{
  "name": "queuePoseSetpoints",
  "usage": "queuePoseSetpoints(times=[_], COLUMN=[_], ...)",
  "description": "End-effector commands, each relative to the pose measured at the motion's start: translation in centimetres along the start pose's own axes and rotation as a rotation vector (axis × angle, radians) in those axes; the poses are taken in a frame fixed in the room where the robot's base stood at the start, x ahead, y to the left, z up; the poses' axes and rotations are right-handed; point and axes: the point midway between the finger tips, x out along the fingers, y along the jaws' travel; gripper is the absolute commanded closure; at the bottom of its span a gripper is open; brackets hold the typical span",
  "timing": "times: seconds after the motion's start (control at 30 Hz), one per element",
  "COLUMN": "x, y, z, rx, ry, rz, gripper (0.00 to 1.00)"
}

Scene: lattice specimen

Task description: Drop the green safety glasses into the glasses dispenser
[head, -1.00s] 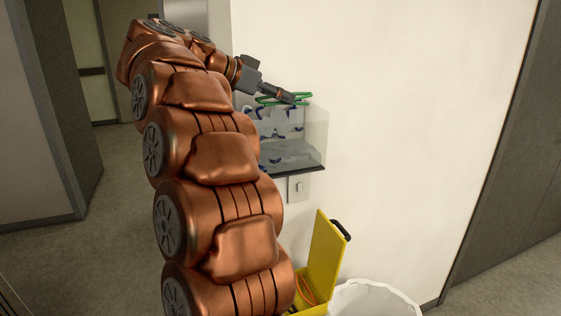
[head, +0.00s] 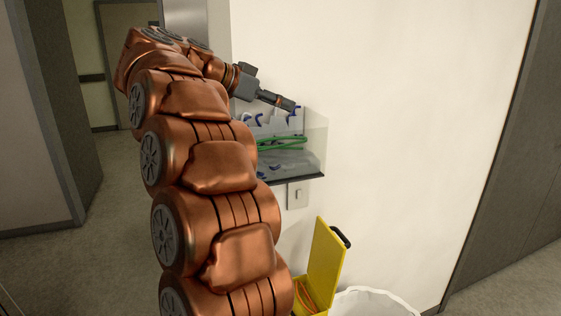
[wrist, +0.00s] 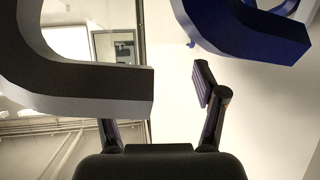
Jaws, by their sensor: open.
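The green safety glasses (head: 284,144) lie inside the clear glasses dispenser (head: 318,150), which is fixed to the white wall. They rest among blue and pale glasses, and their left end is hidden behind my arm. My gripper (head: 292,106) is above the dispenser's open top, apart from the green glasses. In the wrist view my gripper (wrist: 155,105) has its fingers spread with nothing between them. A grey curved shape covers part of the left finger there. The green glasses do not show in the wrist view.
A wall switch (head: 298,195) is just below the dispenser. A yellow box (head: 326,265) with its lid raised and a white bin (head: 370,302) stand lower down. The wall right of the dispenser is bare. A blue curved shape (wrist: 250,30) is close to the wrist camera.

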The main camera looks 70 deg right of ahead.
Motion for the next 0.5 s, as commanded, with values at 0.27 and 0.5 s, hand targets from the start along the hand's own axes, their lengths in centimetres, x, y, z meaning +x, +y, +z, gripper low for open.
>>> queuePoseSetpoints(times=[0.27, 0.5], x=[-3.7, -8.1], y=[-0.2, -0.2], z=[0.1, 0.1], rx=[-0.001, -0.002], ry=[0.0, 0.001], rz=[-0.005, -0.003], gripper=[0.3, 0.3])
